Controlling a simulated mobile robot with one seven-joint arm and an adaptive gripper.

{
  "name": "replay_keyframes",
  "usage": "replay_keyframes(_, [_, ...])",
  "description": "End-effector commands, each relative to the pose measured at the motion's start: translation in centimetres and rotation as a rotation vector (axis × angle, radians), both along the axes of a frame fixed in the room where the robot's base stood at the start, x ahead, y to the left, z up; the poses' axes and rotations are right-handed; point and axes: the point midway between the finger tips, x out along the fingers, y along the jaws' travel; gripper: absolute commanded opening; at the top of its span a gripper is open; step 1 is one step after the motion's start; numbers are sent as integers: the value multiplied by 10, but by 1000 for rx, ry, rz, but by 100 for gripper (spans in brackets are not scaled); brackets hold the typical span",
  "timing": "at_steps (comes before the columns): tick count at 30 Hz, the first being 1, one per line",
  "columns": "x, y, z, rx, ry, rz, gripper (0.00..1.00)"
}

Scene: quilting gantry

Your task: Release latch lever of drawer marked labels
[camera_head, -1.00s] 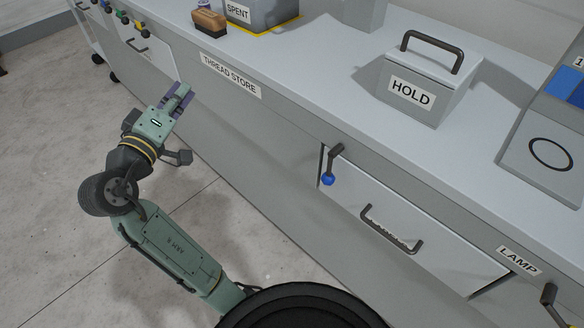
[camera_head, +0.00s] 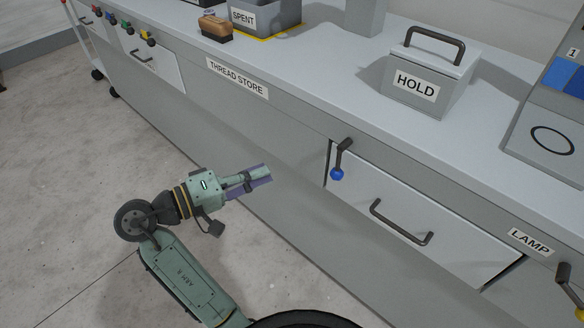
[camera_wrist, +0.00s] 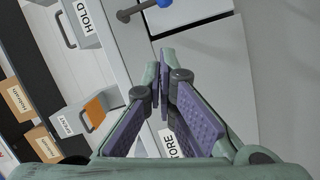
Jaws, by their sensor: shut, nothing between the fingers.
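A drawer front (camera_head: 430,205) with a dark bar handle is set in the counter right of centre. A dark latch lever with a blue ball (camera_head: 337,174) hangs down at its upper left corner. The lever (camera_wrist: 145,8) also shows at the top edge of the wrist view, partly cut off. I can read no "labels" marking on this drawer. My gripper (camera_head: 268,174) is shut and empty, in front of the counter, left of the blue ball and apart from it. Its purple-padded fingers (camera_wrist: 160,62) point toward the counter.
THREAD STORE (camera_head: 237,78) and LAMP (camera_head: 530,242) signs are on the counter front. A HOLD box (camera_head: 430,85) and a SPENT bin (camera_head: 265,18) stand on top. Another lever (camera_head: 567,285) is at the lower right. Several coloured knobs (camera_head: 124,27) are far left. Left floor is clear.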

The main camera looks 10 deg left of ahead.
Motion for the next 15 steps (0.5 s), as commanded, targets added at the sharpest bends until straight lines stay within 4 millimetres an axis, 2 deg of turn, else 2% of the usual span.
replay_keyframes(15, [58,-80,-9,1,2,-3,0])
